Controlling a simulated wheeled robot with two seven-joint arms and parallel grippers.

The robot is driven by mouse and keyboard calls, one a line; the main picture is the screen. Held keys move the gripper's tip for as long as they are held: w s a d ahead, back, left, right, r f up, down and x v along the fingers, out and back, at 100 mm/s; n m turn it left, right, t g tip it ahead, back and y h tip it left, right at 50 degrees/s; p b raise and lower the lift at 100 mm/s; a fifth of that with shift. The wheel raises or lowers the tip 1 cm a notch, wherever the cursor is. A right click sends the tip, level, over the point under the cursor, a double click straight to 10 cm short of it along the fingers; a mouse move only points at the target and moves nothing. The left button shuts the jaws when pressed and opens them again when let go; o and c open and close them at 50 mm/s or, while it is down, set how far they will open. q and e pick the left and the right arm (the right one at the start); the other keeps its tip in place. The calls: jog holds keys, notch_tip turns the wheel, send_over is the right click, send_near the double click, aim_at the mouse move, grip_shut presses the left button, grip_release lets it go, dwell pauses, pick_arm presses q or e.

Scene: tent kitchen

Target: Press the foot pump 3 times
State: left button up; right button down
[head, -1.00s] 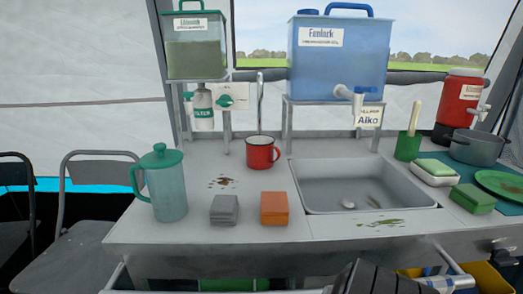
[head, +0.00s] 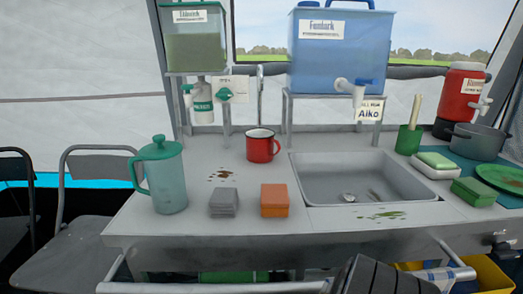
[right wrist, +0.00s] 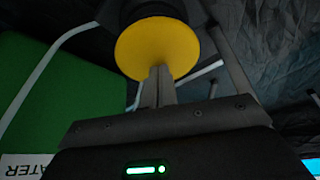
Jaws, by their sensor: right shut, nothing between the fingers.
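A round yellow disc (right wrist: 157,45) with a dark body behind it, which looks like the foot pump, shows in the right wrist view at the top. My right gripper (right wrist: 159,72) is shut and empty there, its fingertips overlapping the disc's lower edge; I cannot tell whether they touch it. The pump is not visible in the head view. In that view part of my dark right arm rises at the bottom, and its gripper is hidden below the counter. My left gripper is in neither view.
A green container (right wrist: 55,85) and pale tubes stand beside the disc. Above, the counter (head: 330,222) has a sink (head: 330,180), a thin upright pipe (head: 260,95), a red mug (head: 262,149) and a teal pitcher (head: 163,180). A rail (head: 200,288) runs along the front.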

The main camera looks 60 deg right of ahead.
jog(key=shift+f+b, duration=1.65)
jog(key=shift+f, duration=0.45)
jog(key=shift+r, duration=0.1)
jog(key=shift+r+p, duration=2.65)
jog(key=shift+p, duration=0.25)
notch_tip(320, 180, up, 6)
jog(key=p, duration=0.6)
